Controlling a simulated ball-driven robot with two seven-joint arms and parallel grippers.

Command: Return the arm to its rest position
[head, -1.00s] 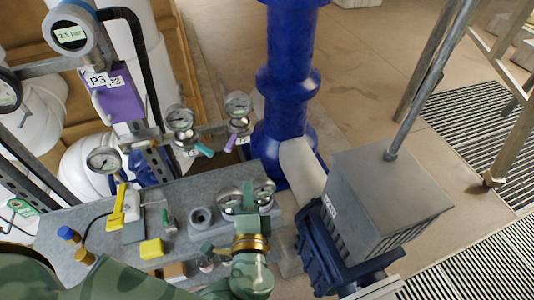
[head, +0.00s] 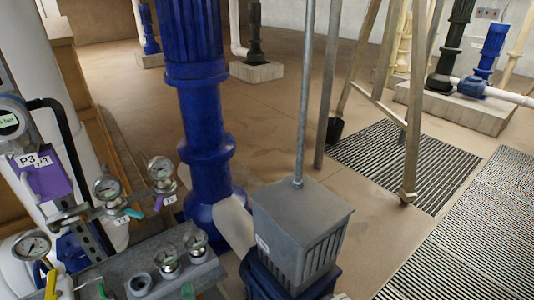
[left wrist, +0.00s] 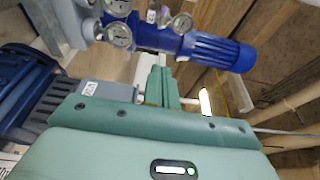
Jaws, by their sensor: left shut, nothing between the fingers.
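Only the green tip of my left gripper (head: 187,290) shows at the bottom edge of the head view, just below the grey block with gauges. In the left wrist view my left gripper (left wrist: 160,86) shows its green fingers together with nothing between them. The rest of the left arm is out of the head view. My right gripper is in neither view.
A grey bench (head: 110,270) carries a gauge block (head: 178,277). Nearby stand a blue column (head: 203,130), a grey motor box (head: 300,232) and a purple P3 tag (head: 40,172). Open floor (head: 290,120) and floor grating (head: 400,160) lie beyond.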

